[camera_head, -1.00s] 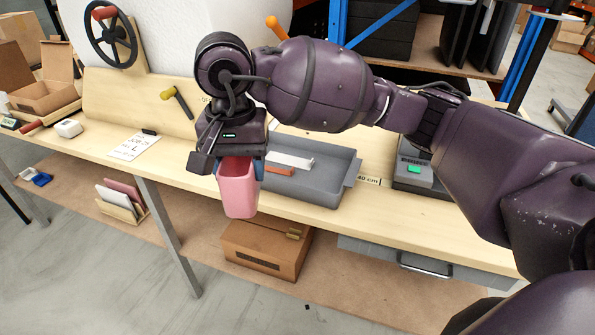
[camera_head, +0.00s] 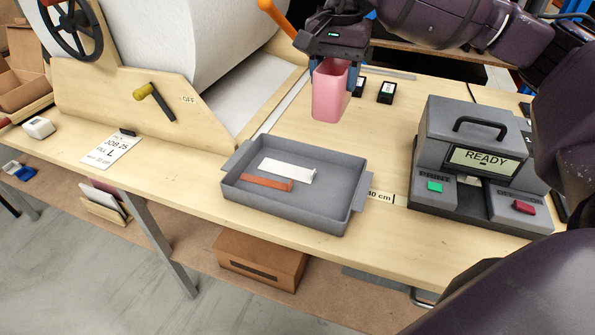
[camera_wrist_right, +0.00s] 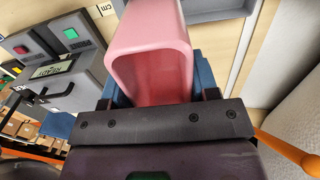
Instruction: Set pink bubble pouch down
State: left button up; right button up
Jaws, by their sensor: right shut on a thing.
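The pink bubble pouch (camera_head: 330,92) hangs upright from my right gripper (camera_head: 334,62), with its open mouth toward the jaws. The dark gripper has its bluish fingers shut on the pouch's upper part. In the head view the pouch is over the bench behind the grey tray; whether its base touches the wood I cannot tell. In the right wrist view the pouch (camera_wrist_right: 152,50) fills the middle between the blue fingers, with its inside showing. My left gripper is not in view.
The grey tray (camera_head: 350,212) holds a white strip (camera_head: 288,171) and an orange-brown strip (camera_head: 267,183). A grey printer reading READY (camera_head: 480,160) stands at the right. A large white roll (camera_head: 190,60) is at the left. Two small black items (camera_head: 386,92) lie behind the pouch.

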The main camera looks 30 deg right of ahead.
aim_at(332, 113)
jog(key=shift+d+f, duration=0.1)
notch_tip(332, 113, down, 20)
jog(key=shift+r+b, duration=0.2)
jog(key=shift+b, duration=0.2)
jog(key=shift+f, duration=0.1)
jog(key=o, duration=0.9)
notch_tip(332, 113, up, 12)
jog(key=shift+r, duration=0.15)
dwell(0.3)
jog(key=shift+s, duration=0.1)
dwell(0.5)
